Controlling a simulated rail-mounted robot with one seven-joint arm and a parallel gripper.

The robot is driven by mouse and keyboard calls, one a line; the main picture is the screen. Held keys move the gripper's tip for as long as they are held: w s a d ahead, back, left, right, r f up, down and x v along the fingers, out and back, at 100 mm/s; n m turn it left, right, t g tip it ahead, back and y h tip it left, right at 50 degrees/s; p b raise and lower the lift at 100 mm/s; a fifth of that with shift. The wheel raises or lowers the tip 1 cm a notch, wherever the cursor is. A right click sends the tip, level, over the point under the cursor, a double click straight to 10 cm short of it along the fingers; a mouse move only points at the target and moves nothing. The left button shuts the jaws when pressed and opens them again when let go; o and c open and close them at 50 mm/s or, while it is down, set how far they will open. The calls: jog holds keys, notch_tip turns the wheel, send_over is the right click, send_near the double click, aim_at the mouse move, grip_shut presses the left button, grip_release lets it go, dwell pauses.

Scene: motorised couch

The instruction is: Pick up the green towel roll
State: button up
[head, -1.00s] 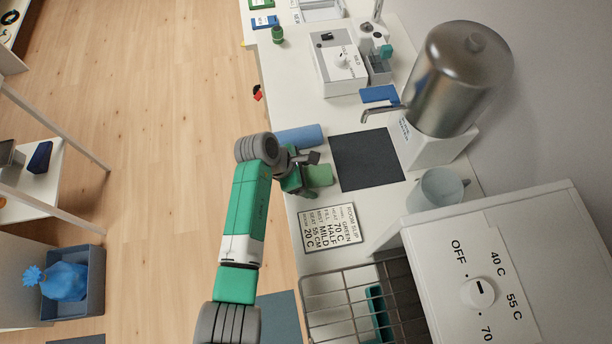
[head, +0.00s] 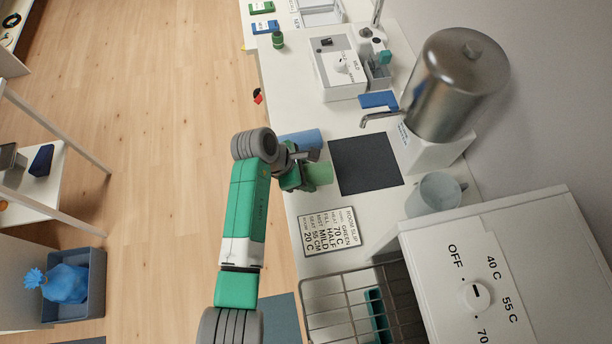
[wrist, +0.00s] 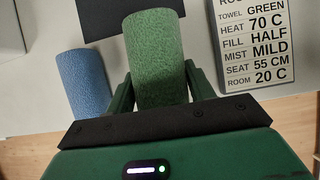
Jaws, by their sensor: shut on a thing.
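The green towel roll (wrist: 155,55) is between the two fingers of my gripper (wrist: 157,85) in the wrist view. The fingers are shut on it, one on each side. In the head view my gripper (head: 300,170) is at the counter's front edge, and the green roll (head: 319,174) sticks out past it to the right. Part of the roll is hidden by the gripper. Whether it is clear of the counter I cannot tell.
A blue towel roll (wrist: 84,80) lies close on the left in the wrist view; it also shows in the head view (head: 300,139). A dark mat (head: 366,164), a printed room slip (head: 329,232), a wire rack (head: 350,300) and a steel urn (head: 455,85) are nearby.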

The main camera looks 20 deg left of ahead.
jog(key=s+a+r+p, duration=0.1)
jog(key=s+a+p, duration=0.1)
jog(key=s, duration=1.3)
jog(key=shift+s+a, duration=0.35)
jog(key=shift+a, duration=0.05)
